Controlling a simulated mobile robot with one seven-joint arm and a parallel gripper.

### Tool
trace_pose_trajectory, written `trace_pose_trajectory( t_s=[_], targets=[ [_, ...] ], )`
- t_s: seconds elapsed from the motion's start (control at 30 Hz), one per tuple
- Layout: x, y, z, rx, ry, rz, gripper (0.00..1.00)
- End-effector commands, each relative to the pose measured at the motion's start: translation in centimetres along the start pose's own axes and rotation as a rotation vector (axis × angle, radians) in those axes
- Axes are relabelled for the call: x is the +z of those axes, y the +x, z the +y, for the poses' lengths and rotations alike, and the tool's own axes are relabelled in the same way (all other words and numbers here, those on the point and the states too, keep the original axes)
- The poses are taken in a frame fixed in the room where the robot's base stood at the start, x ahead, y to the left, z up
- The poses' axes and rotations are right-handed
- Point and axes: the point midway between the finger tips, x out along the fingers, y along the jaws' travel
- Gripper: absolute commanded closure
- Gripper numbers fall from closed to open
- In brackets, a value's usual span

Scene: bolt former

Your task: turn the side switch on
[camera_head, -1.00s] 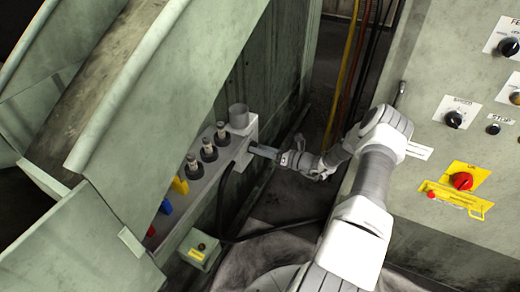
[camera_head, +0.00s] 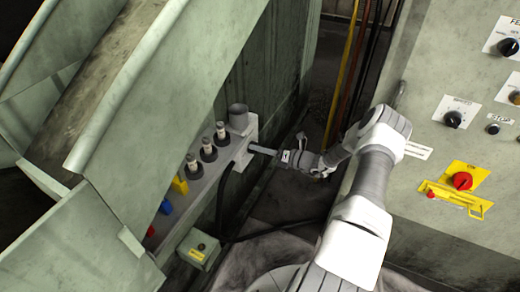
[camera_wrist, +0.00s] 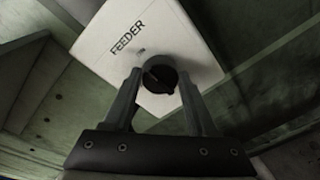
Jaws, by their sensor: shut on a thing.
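The side switch is a black round knob (camera_wrist: 160,76) on a white plate (camera_wrist: 128,42) marked FEEDER in the wrist view. My gripper (camera_wrist: 159,80) has one finger on each side of the knob and is shut on it. In the head view my gripper (camera_head: 252,148) reaches left to the end of the narrow grey box (camera_head: 215,172). The knob's exact setting is hard to read.
Several black knobs or buttons (camera_head: 208,149) and a grey cup (camera_head: 239,116) sit on the box's top. A small box with a yellow label (camera_head: 198,250) is below. A control panel (camera_head: 440,100) with a red knob (camera_head: 462,181) stands right. Yellow and dark cables hang behind.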

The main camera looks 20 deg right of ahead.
Motion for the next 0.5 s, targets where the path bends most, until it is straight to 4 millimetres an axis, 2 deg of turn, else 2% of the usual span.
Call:
trace_pose_trajectory(
  t_s=[0.03, 0.07, 0.2, 0.23, 0.5],
  targets=[
    [-0.07, -0.1, -0.08, -0.002, 0.003, 0.0, 0.98],
    [-0.07, -0.1, -0.09, -0.003, 0.003, 0.0, 0.41],
    [-0.06, -0.08, -0.06, -0.002, 0.002, 0.0, 0.15],
    [-0.05, -0.07, -0.06, -0.002, 0.002, 0.0, 0.12],
    [-0.01, -0.08, -0.01, -0.001, 0.001, 0.0, 0.12]
  ],
)
